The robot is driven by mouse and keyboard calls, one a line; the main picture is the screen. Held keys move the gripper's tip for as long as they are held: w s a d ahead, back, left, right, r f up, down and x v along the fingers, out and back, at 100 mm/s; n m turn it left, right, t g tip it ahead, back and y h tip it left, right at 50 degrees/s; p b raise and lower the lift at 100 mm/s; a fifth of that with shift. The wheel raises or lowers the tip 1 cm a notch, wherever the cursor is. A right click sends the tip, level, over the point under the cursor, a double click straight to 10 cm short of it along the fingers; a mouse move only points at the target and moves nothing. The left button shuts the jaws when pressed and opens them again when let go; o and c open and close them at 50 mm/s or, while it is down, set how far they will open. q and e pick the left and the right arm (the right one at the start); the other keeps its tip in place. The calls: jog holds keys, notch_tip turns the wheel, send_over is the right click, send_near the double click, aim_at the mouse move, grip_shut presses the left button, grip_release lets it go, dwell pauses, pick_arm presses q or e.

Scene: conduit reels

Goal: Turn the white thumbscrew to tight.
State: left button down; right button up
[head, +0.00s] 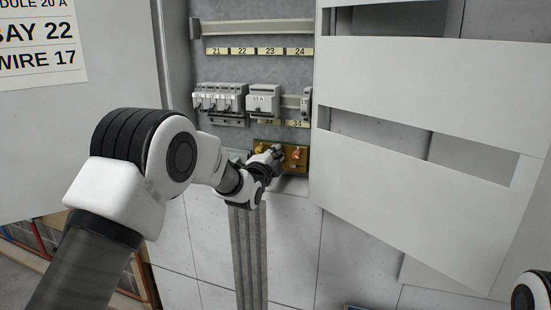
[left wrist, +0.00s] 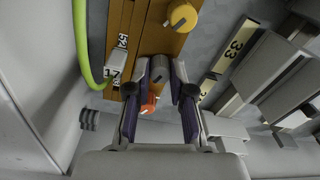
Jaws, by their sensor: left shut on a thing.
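The white thumbscrew (left wrist: 159,68) looks grey in shade in the left wrist view. It sits on a brown terminal board between a yellow thumbscrew (left wrist: 183,16) and an orange thumbscrew (left wrist: 150,104). My left gripper (left wrist: 162,76) is shut on the white thumbscrew, with one finger on each side. In the head view my left gripper (head: 276,156) reaches the board (head: 289,168) low in the cabinet and hides most of the white thumbscrew. The orange thumbscrew shows at its right. I cannot read the screw's turn mark clearly. My right gripper is out of view.
Breakers (head: 219,98) and a larger module (head: 263,101) sit on a rail above the board. A slotted white panel (head: 420,120) stands close at the right, and a door (head: 80,110) at the left. A green cable (left wrist: 86,50) runs beside the board.

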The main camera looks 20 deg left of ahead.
pick_arm(q)
jog(key=shift+m, duration=0.6)
jog(key=c, duration=1)
grip_release()
